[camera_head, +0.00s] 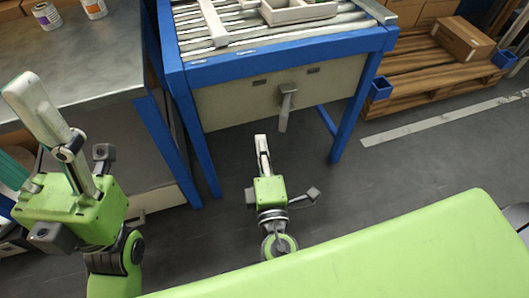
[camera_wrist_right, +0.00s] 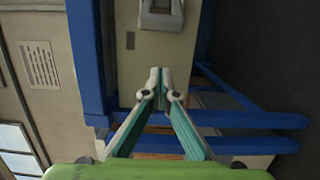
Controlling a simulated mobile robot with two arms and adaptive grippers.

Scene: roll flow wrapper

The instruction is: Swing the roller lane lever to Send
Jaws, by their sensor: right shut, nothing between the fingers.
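The grey lever (camera_head: 287,105) hangs from its mount on the beige front panel (camera_head: 225,105) of the blue-framed roller lane (camera_head: 275,50), its handle pointing down. Dark small plates sit on the panel either side of it; their text is too small to read. My right gripper (camera_head: 262,138) is shut and empty, below and slightly left of the lever, apart from it. In the right wrist view, the lever (camera_wrist_right: 162,15) shows at the top edge, partly cut off, beyond the closed fingertips (camera_wrist_right: 160,73). My left gripper (camera_head: 22,92) is over the left side; its opening is unclear.
A grey-topped table (camera_head: 100,60) with cans (camera_head: 47,15) stands at the left. A light tray (camera_head: 300,10) rests on the rollers. A wooden pallet (camera_head: 425,75) with a cardboard box (camera_head: 462,38) is at the right. The floor (camera_head: 400,165) right of the lane is clear.

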